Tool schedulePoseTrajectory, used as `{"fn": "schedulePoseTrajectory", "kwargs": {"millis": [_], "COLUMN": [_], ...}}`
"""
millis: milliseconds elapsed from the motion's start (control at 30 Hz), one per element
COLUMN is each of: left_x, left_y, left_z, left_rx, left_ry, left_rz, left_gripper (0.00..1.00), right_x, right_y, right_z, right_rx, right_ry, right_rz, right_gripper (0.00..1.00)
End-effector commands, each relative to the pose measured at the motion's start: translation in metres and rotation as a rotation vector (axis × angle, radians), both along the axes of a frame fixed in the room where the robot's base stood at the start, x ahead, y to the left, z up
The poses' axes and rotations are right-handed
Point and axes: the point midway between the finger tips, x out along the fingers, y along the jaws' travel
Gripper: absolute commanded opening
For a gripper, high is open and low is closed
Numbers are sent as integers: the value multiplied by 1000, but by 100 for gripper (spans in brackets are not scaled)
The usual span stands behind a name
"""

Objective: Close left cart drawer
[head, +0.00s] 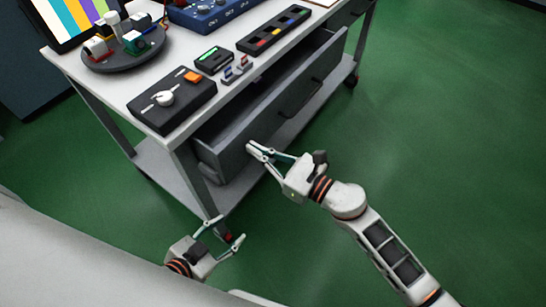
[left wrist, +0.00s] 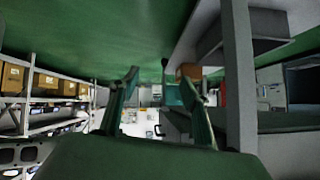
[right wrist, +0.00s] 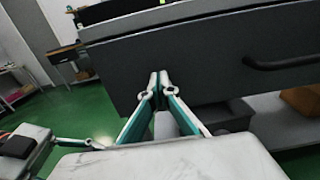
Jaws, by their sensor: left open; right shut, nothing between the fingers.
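The cart's drawer (head: 237,149) is dark grey and sticks out from under the white cart top, with its inside showing behind the front panel. Its front panel fills much of the right wrist view (right wrist: 205,62), with a dark handle (right wrist: 290,61) at the right. My right gripper (head: 251,148) is shut and empty, its tips at the near left end of the drawer front. They look touching or very close. My left gripper (head: 231,227) is open and empty, low beside the cart's near leg and away from the drawer.
The cart top (head: 222,91) holds a black control box (head: 172,100), a round tray of parts (head: 125,58), a blue device (head: 209,12) and a strip of coloured buttons (head: 273,30). A lower shelf (head: 157,162) lies beneath. Green floor (head: 450,120) is clear at right.

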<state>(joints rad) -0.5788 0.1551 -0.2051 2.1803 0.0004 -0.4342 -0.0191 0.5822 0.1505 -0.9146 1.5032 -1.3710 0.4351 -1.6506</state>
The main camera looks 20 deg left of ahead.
Motion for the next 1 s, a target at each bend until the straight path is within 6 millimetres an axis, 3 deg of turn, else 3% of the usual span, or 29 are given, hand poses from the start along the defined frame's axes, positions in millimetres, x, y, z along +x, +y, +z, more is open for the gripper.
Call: {"fn": "schedulePoseTrajectory", "kwargs": {"millis": [200,400,600,1000], "left_x": [1,8,8,7], "left_y": [-4,-5,-5,-5], "left_z": [-2,3,3,3], "left_rx": [-9,-13,-9,-10], "left_ry": [0,-17,-20,-18], "left_rz": [-3,-6,-12,-13], "left_gripper": [47,47,47,47], "right_x": [14,22,26,28], "right_y": [46,71,82,84], "right_z": [-4,-3,-2,1], "right_rx": [0,0,0,0], "right_ry": [4,4,2,-2], "right_rz": [1,0,0,-1], "right_gripper": [0,0,0,0]}}
